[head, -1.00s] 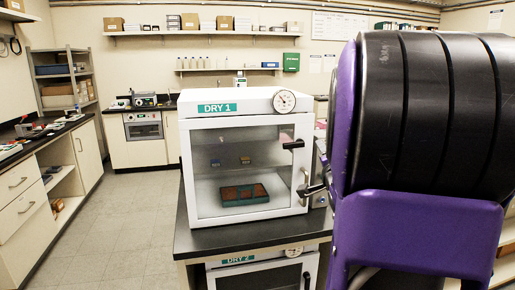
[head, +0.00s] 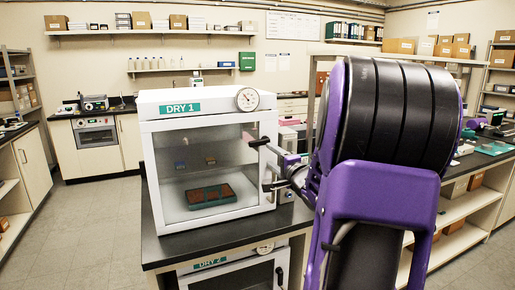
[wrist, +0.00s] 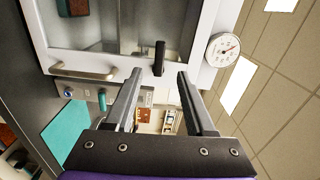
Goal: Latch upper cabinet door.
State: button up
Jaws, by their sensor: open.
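The upper cabinet (head: 161,104), a white box labelled DRY 1 with a glass-fronted door (head: 163,150), stands on a black bench. The door looks shut or nearly shut; I cannot tell if it is flush. Its black latch handle (head: 258,143) lies sideways at the door's right edge and also shows in the wrist view (wrist: 159,58). A pull bar (wrist: 82,72) is on the door, left of the latch in the wrist view. My gripper (wrist: 160,74) is open and empty, its fingers on either side of the latch. I cannot tell if either touches it.
A lower cabinet, DRY 2 (head: 211,263), is under the black benchtop (head: 160,248), its dark latch (head: 279,274) upright. A round gauge (head: 248,99) sits on the upper cabinet's top edge. A teal tray (head: 209,196) lies inside. Open floor (head: 95,225) is at left.

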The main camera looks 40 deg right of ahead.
aim_at(256, 144)
jog(key=x, duration=1)
jog(key=shift+w+d, duration=0.15)
jog(key=shift+w, duration=0.2)
grip_shut()
